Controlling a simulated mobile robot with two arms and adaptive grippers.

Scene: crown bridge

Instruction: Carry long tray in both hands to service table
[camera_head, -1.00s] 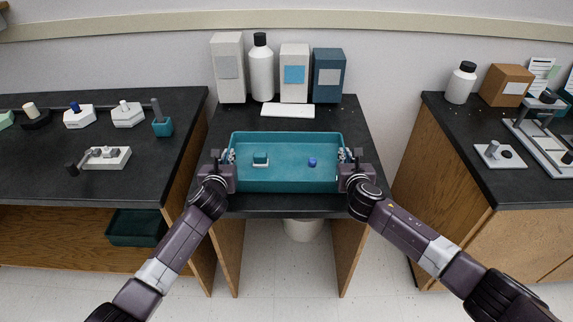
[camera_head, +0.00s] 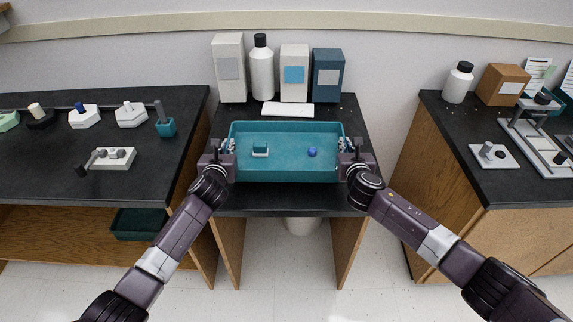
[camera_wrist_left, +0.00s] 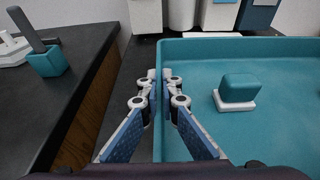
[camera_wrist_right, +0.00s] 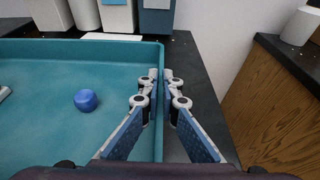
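The long teal tray (camera_head: 285,174) is over the black-topped middle table (camera_head: 232,201) in the head view. A teal block on a white base (camera_head: 260,150) and a small blue ball-like piece (camera_head: 312,152) lie in it. My left gripper (camera_head: 229,146) is shut on the tray's left wall, one finger on each side, as the left wrist view (camera_wrist_left: 159,84) shows. My right gripper (camera_head: 345,145) is shut on the right wall in the same way, seen in the right wrist view (camera_wrist_right: 160,84). The tray looks level and appears raised slightly off the table.
Boxes (camera_head: 229,68) and a white bottle (camera_head: 262,70) stand behind the tray, with a white slab (camera_head: 287,109) in front of them. A left bench (camera_head: 40,165) and a right bench (camera_head: 450,130) hold lab items. Floor gaps separate the benches from the middle table.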

